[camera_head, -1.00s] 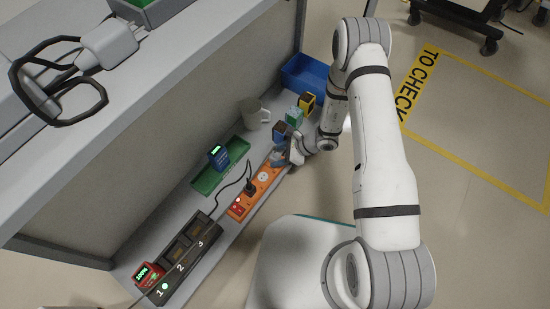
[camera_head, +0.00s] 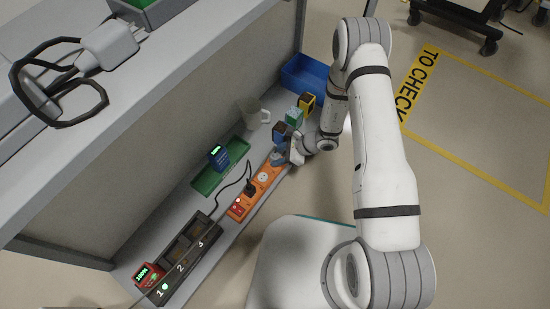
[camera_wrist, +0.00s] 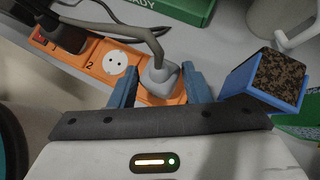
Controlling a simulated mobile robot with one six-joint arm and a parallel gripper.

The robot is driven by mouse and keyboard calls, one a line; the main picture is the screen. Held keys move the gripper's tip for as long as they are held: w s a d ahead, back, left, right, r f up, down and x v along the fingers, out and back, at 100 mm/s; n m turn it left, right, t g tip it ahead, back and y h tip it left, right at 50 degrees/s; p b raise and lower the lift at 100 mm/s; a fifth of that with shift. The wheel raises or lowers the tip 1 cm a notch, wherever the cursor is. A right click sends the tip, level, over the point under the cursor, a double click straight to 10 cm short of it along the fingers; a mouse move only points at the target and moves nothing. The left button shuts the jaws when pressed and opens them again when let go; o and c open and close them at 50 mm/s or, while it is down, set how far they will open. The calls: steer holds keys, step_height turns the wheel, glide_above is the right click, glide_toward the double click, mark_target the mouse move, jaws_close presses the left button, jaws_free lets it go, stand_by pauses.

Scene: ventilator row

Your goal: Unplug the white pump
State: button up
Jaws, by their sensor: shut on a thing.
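An orange power strip (camera_head: 254,191) lies along the bench's front part. My gripper (camera_wrist: 160,84) is at its right-hand end and shut on a grey plug (camera_wrist: 160,76). The plug is at the socket past the empty one marked 2; its underside is hidden, so I cannot tell whether it is fully seated. Its grey cable (camera_wrist: 110,27) runs up and left. A black plug (camera_wrist: 68,38) sits in socket 1. In the head view my gripper (camera_head: 282,158) covers much of the grey plug. I cannot identify a white pump.
A blue box with a speckled top (camera_wrist: 277,80) stands close right of my gripper. A mug (camera_head: 254,113), teal block (camera_head: 294,117), yellow block (camera_head: 306,101) and blue bin (camera_head: 306,72) stand behind. A green tray (camera_head: 209,181) and numbered dock (camera_head: 180,262) lie to the left.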

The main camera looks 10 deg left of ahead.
mark_target(278, 156)
steer(key=shift+r, duration=0.2)
steer(key=shift+r+p, duration=1.55)
steer(key=shift+r, duration=0.75)
